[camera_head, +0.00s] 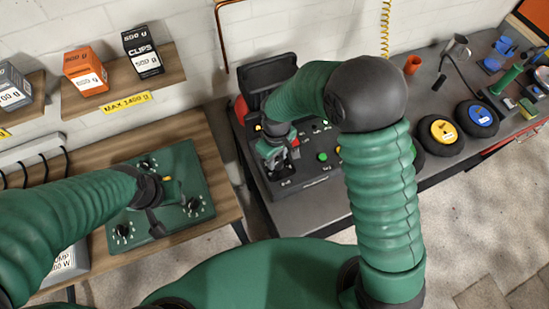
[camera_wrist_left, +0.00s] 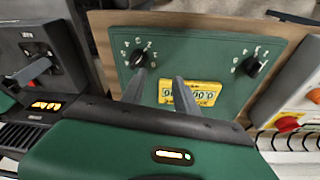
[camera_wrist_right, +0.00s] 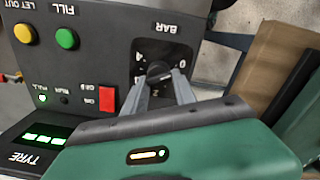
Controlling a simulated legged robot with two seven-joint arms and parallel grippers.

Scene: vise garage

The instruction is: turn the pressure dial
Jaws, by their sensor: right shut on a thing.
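The pressure dial (camera_wrist_right: 158,71) is a black knob on a dark scale plate marked BAR, with numbers around it, in the right wrist view. It is on the front panel of the dark tyre machine (camera_wrist_right: 90,65). My right gripper (camera_wrist_right: 159,80) is shut on this dial, with one finger on each side of the knob. In the head view my right gripper (camera_head: 275,158) is at the left part of the machine and hides the dial. My left gripper (camera_wrist_left: 160,77) is open and empty over a green panel (camera_wrist_left: 215,45), its fingers apart near a black knob (camera_wrist_left: 138,58).
The machine has a green button (camera_wrist_right: 67,39), a yellow button (camera_wrist_right: 25,33) and a red switch (camera_wrist_right: 107,99) beside the dial. The green panel (camera_head: 185,160) lies on a wooden bench at left. Shelf boxes stand behind it.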

